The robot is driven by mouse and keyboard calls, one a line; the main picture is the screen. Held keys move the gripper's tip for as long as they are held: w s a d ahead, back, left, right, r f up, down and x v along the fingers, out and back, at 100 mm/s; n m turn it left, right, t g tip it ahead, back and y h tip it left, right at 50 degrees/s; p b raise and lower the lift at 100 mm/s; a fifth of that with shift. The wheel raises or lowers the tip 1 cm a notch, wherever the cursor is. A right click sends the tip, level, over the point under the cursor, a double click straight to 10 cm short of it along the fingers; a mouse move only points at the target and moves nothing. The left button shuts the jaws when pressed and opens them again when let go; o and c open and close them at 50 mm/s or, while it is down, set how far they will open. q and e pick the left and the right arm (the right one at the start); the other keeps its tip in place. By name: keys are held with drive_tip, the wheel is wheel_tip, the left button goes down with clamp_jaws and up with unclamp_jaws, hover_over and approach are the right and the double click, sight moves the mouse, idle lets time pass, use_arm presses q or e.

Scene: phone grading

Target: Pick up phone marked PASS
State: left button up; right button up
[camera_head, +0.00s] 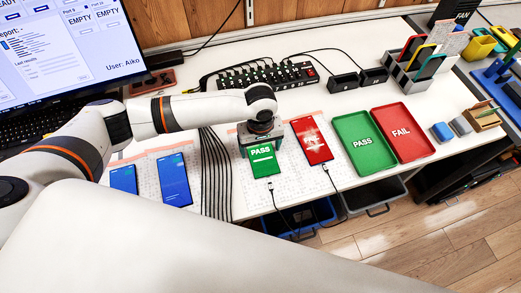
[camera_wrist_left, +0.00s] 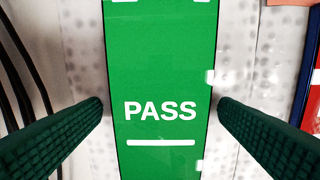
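The phone marked PASS (camera_head: 264,164) lies on a light dotted mat on the table, its green screen facing up. It fills the middle of the left wrist view (camera_wrist_left: 160,70). My left gripper (camera_head: 262,150) is above its far end, pointing down. In the left wrist view its two dark green ridged fingers (camera_wrist_left: 158,108) stand on either side of the phone. They look close to its long edges, with narrow gaps of mat showing, so the gripper is open. My right gripper is not in view.
A phone with a red screen (camera_head: 312,141) lies just right. Two blue-screen phones (camera_head: 174,180) lie left, past a bundle of dark cables (camera_head: 214,175). A green PASS tray (camera_head: 382,168) and red FAIL tray (camera_head: 425,146) are further right. A cable (camera_head: 273,193) ends near the PASS phone's front edge.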

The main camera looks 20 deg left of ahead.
use_arm(q)
drive_tip(key=c, duration=0.9)
drive_tip(key=shift+r, duration=0.15)
